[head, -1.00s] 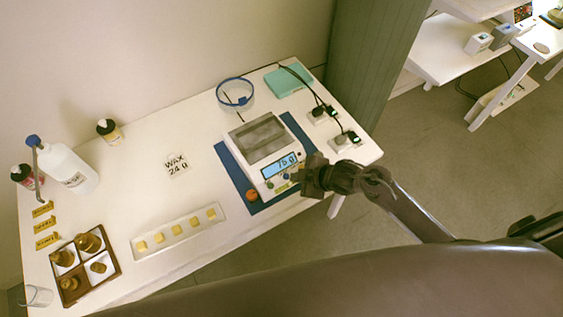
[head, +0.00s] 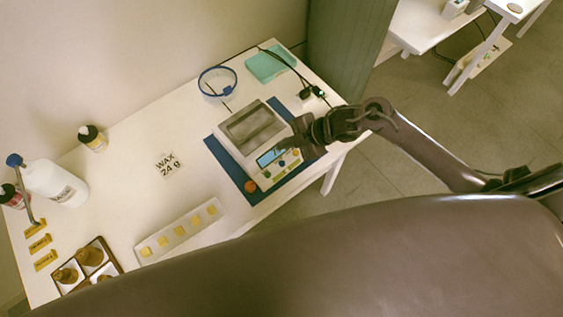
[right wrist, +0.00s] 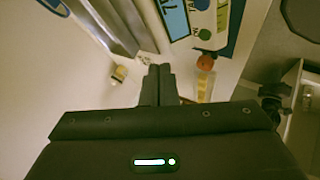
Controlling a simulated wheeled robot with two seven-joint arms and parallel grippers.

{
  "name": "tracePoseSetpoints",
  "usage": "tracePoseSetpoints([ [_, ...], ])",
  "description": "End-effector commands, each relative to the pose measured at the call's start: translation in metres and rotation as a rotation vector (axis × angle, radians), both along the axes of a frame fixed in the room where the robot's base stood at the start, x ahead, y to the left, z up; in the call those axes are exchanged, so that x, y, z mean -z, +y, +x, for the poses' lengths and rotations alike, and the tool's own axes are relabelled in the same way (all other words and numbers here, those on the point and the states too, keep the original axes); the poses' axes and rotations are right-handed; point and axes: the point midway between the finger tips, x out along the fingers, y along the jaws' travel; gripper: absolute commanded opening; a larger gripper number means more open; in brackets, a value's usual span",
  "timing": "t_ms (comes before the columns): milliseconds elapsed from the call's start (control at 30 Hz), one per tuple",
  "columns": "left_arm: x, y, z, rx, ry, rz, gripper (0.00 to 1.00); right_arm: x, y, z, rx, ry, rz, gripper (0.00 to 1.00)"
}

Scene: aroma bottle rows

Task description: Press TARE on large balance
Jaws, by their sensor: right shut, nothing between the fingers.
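The large balance (head: 237,148) is white with a grey pan and a lit blue display (head: 271,157). It stands on a blue mat (head: 221,163). Small coloured buttons line its front panel; their lettering is too small to read in the head view. In the right wrist view the display (right wrist: 174,16) and a green button (right wrist: 205,34) show near the top. My right gripper (head: 287,144) is shut and empty, over the display's right side in the head view. In the right wrist view its fingertips (right wrist: 160,70) appear apart from the buttons. My left gripper is not in view.
An orange knob-like object (head: 250,186) sits at the mat's front corner. Plugs and cables (head: 311,91) lie behind my right gripper.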

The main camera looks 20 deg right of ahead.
Motion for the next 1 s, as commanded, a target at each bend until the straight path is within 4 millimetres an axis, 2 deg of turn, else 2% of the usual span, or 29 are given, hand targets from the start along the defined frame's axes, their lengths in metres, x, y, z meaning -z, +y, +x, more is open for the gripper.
tracePoseSetpoints([
  [33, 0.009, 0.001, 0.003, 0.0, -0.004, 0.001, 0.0, 0.01, 0.0, 0.0, 0.0, 0.001, 0.0, 0.0],
  [200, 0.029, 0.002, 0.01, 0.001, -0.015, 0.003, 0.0, 0.033, -0.001, 0.0, 0.002, 0.003, 0.0, 0.0],
  [500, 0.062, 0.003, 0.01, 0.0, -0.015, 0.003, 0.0, 0.072, -0.001, 0.0, 0.001, 0.001, -0.001, 0.0],
  [667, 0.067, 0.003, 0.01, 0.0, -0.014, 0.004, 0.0, 0.079, 0.0, 0.0, 0.001, 0.001, -0.001, 0.0],
  [1000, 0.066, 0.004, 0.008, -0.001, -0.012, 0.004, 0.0, 0.078, 0.0, 0.0, 0.001, 0.001, -0.001, 0.0],
])
